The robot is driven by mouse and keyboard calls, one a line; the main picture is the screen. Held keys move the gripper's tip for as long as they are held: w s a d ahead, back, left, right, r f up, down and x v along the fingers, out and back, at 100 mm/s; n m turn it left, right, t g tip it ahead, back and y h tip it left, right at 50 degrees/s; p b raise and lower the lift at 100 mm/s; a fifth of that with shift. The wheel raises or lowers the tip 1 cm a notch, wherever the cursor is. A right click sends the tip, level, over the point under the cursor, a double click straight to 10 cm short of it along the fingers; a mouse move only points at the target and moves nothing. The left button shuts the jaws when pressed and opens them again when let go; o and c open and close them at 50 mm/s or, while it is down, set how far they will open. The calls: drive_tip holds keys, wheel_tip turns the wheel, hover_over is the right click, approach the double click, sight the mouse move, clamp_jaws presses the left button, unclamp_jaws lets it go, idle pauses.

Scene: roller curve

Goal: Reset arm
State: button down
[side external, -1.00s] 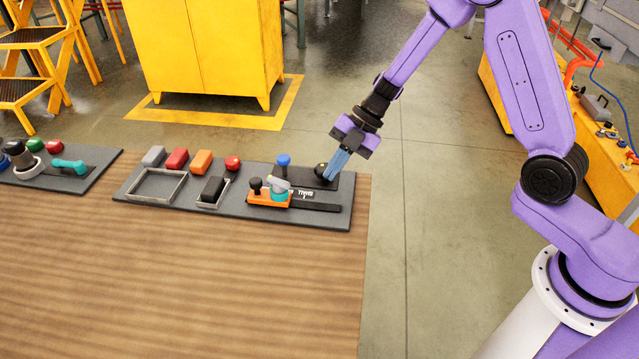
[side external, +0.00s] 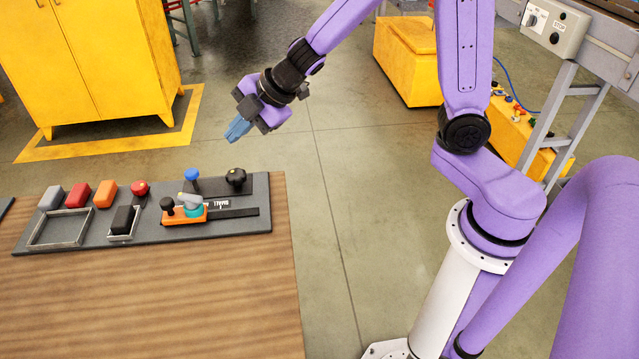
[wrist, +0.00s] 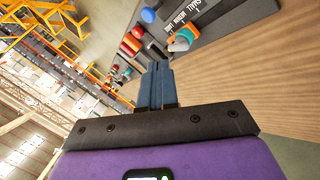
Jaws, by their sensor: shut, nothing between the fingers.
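My gripper (side external: 238,130) is shut and empty, raised in the air past the right end of the control panel (side external: 150,228), apart from it. In the wrist view the blue fingers (wrist: 156,85) are pressed together with nothing between them. The panel lies on the wooden table and carries a black knob (side external: 236,177), a blue-topped knob (side external: 192,175) and an orange slider block (side external: 184,215) with a grey and teal handle. The blue knob (wrist: 148,15) and the slider handle (wrist: 181,41) also show in the wrist view.
Grey, red and orange blocks (side external: 105,193) and a red button (side external: 140,188) line the panel's back left. The wooden table (side external: 180,310) is bare in front. A yellow cabinet (side external: 105,60) stands behind. Open floor lies right of the table.

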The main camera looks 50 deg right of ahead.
drive_tip(key=s+d+m+g+h, duration=0.2)
drive_tip(key=s+d+m+g, duration=0.1)
drive_tip(key=s, duration=1.2)
drive_tip(key=s+d+m+g+h, duration=0.2)
drive_tip(key=s+d, duration=0.4)
drive_tip(key=s, duration=0.9)
drive_tip(key=shift+s+m+g, duration=0.25)
drive_tip(key=shift+m+g, duration=0.45)
drive_tip(key=shift+g, duration=0.3)
